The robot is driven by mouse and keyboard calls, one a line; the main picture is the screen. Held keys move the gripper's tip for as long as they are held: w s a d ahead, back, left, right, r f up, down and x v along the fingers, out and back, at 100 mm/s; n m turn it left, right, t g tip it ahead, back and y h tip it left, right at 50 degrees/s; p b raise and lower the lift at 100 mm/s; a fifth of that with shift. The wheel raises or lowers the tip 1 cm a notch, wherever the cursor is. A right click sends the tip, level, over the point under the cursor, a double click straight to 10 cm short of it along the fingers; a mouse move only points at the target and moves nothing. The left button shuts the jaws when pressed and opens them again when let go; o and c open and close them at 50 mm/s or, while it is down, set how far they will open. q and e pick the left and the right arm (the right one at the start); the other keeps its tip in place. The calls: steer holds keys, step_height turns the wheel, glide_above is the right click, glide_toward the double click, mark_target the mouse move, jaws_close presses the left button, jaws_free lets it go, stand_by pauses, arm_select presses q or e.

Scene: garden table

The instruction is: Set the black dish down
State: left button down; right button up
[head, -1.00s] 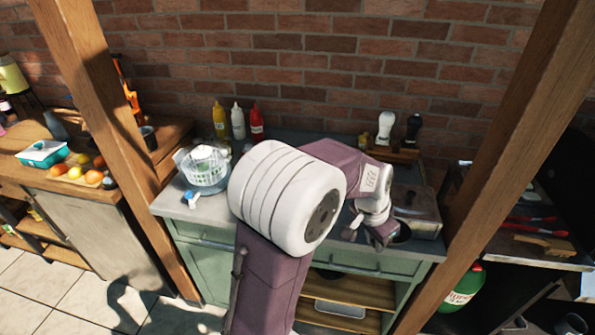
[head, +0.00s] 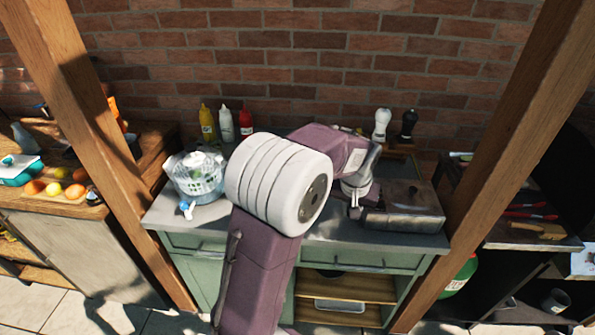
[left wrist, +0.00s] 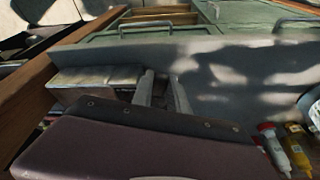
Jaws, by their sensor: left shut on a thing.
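My left arm rises through the middle of the head view and bends right over the green-grey counter (head: 325,232). My right gripper is not in view.
The grey metal box (head: 405,210) stands right of my gripper. A wooden post (head: 490,150) bounds the right side. The front counter strip looks clear.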

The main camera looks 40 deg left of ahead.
arm_select(q)
steer(key=w+a+n+p, duration=0.1)
steer(key=w+a+r+n+p, duration=0.1)
steer(key=w, duration=0.1)
steer(key=w+a+n, duration=0.1)
steer(key=a, duration=0.1)
steer(key=shift+w+r+y+p, duration=0.15)
steer(key=shift+r+y+p, duration=0.15)
steer(key=shift+y+p, duration=0.1)
steer(key=shift+w+a+f+p, duration=0.15)
steer(key=shift+w+a+p, duration=0.5)
steer(key=shift+a+p, duration=0.15)
steer(key=a+f+p, duration=0.1)
steer(key=f, duration=0.1)
glide_above(334, 218)
steer(key=f, duration=0.6)
steer(key=shift+s+d+f, duration=0.15)
steer(key=shift+s+d, duration=0.15)
steer(key=shift+s, duration=0.1)
steer(key=f, duration=0.3)
steer(key=shift+s+d, duration=0.1)
steer(key=shift+s, duration=0.15)
steer(key=shift+w+f, duration=0.1)
steer(key=shift+f, duration=0.25)
steer(key=shift+w, duration=0.1)
